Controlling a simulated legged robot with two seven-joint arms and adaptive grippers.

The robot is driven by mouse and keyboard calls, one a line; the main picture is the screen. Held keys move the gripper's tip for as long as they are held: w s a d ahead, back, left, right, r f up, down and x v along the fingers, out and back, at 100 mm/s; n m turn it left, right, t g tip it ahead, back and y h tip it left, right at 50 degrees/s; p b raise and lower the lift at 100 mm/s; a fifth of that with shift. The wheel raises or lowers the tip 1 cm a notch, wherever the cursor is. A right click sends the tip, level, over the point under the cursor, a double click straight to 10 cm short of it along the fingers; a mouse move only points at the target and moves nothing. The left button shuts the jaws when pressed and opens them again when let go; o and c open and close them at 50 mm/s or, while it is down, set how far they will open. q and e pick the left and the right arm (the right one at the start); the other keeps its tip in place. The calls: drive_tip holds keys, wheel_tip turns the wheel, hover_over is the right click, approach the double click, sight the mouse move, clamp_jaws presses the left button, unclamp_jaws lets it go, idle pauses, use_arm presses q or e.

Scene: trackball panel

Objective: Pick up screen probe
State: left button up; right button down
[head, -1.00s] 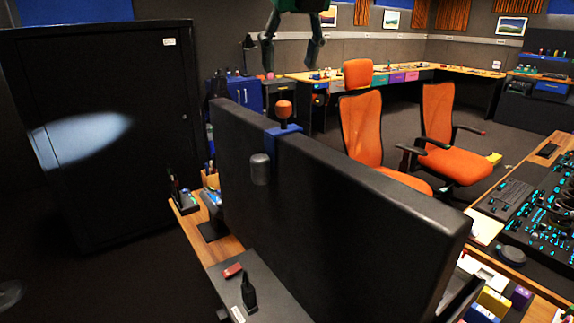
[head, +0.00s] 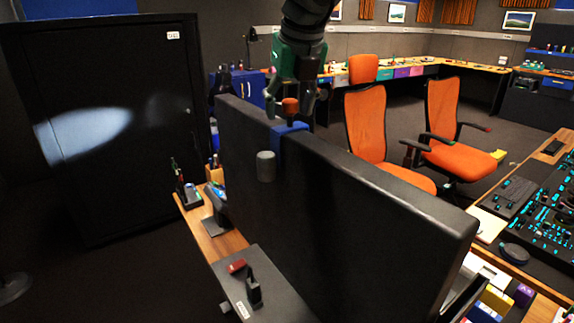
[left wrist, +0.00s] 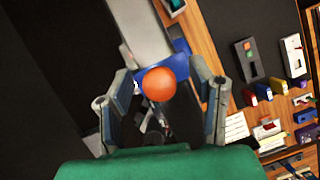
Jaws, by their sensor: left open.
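The screen probe has an orange knob (head: 290,105) on a blue clip (head: 288,132) that sits over the top edge of the large black screen (head: 350,190). A grey cylinder (head: 265,165) hangs on the screen's face below the clip. My left gripper (head: 290,100) is open and points down, with its fingers on either side of the knob. In the left wrist view, the orange knob (left wrist: 166,84) shows between the two spread fingers, with a gap on each side. The blue clip lies beneath it. My right gripper is not in view.
A control panel (head: 550,215) is at the right, and a black cabinet (head: 100,130) at the left.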

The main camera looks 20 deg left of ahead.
use_arm(q)
drive_tip(key=shift+s+a, duration=0.1)
drive_tip(key=shift+a, duration=0.05)
clamp_jaws()
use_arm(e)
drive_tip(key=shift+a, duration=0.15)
